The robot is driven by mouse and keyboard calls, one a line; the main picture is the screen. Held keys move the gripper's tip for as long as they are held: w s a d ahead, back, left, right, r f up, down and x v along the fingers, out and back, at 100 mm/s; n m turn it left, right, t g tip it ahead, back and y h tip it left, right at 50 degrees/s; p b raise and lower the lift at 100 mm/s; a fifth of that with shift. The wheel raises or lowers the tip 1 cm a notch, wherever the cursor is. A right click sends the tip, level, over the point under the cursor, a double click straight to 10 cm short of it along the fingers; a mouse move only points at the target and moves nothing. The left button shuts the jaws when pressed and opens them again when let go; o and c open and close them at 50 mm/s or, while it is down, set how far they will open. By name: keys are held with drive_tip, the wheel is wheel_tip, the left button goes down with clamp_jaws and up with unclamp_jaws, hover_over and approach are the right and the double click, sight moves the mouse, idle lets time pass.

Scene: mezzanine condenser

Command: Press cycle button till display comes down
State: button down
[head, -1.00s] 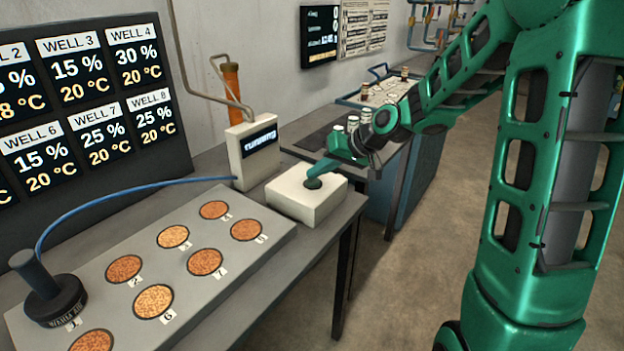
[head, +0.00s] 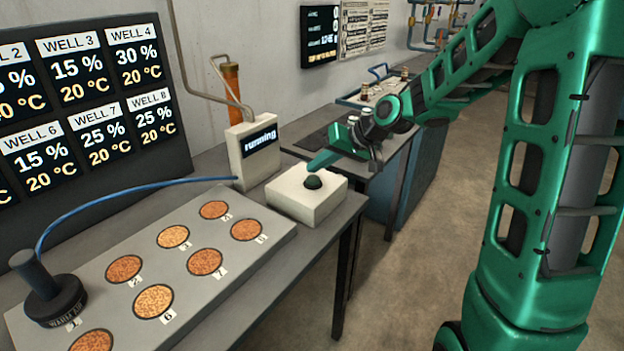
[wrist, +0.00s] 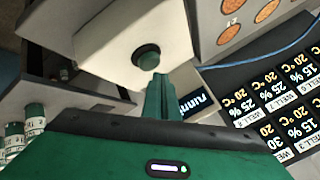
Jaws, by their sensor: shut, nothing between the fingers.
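The cycle button, a dark green dome (head: 313,182), sits on top of a white box (head: 305,206) at the bench edge. Behind it stands a white unit whose small display (head: 261,139) reads "running". My gripper (head: 312,168) is shut and empty, its tip just above and behind the button, apart from it as far as I can tell. The wrist view shows the button (wrist: 148,57) uncovered on its box, with my shut fingers (wrist: 160,82) beside it. The display (wrist: 196,101) is partly hidden there.
A large well board (head: 88,100) shows percentages and 20 °C. A grey plate (head: 228,261) holds several numbered wells and a dark handled plunger (head: 50,298) with a blue hose. An orange cylinder (head: 231,84) stands behind the unit. A wall screen (head: 320,36) hangs further back.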

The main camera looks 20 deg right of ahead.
sight(318, 180)
drive_tip(key=shift+r, duration=0.1)
drive_tip(key=shift+r, duration=2.4)
drive_tip(key=shift+s, duration=0.1)
